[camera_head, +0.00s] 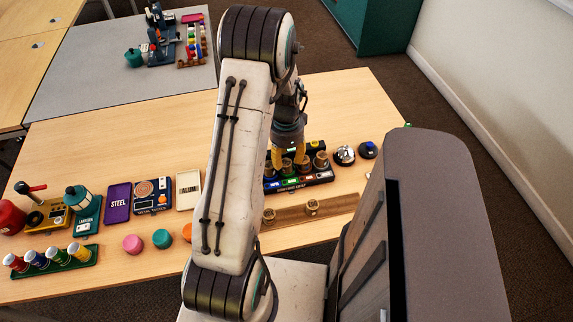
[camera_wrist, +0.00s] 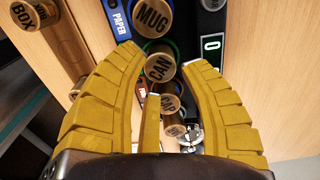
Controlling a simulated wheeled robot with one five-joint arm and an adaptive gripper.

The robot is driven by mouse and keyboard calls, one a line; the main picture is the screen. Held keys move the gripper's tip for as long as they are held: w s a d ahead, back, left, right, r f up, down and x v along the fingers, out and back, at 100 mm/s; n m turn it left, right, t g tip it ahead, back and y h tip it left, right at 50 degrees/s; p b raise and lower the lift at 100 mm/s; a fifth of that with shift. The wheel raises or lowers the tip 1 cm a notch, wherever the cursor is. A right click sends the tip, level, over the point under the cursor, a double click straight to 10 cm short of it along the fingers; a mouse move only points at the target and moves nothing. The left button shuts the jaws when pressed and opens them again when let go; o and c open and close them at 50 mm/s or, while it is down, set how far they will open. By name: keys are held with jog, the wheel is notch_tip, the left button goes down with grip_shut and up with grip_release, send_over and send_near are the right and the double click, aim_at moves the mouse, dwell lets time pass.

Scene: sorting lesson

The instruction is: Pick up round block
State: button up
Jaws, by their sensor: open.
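Several round wooden blocks with printed words stand in and around a dark sorting rack (camera_head: 318,179). In the wrist view, a round block marked CAN (camera_wrist: 160,69) shows between my fingers, with one marked MUG (camera_wrist: 152,17) just beyond the fingertips. A block marked BOX (camera_wrist: 24,15) is at upper left. More wooden ends show lower between the fingers, their words partly hidden. My gripper (camera_head: 288,157), with yellow fingers, is open over the rack. It also shows in the wrist view (camera_wrist: 165,58), its fingers either side of CAN. I cannot tell whether they touch it.
A wooden strip (camera_head: 340,207) with round blocks lies in front of the rack. A silver bell (camera_head: 344,155) is to its right. Pink (camera_head: 132,244) and teal (camera_head: 161,238) round pieces lie left on the table. My arm hides the middle of the table.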

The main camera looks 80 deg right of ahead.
notch_tip(320, 180, down, 2)
jog(key=shift+f, duration=0.25)
jog(key=c, duration=0.5)
jog(key=shift+c, duration=0.2)
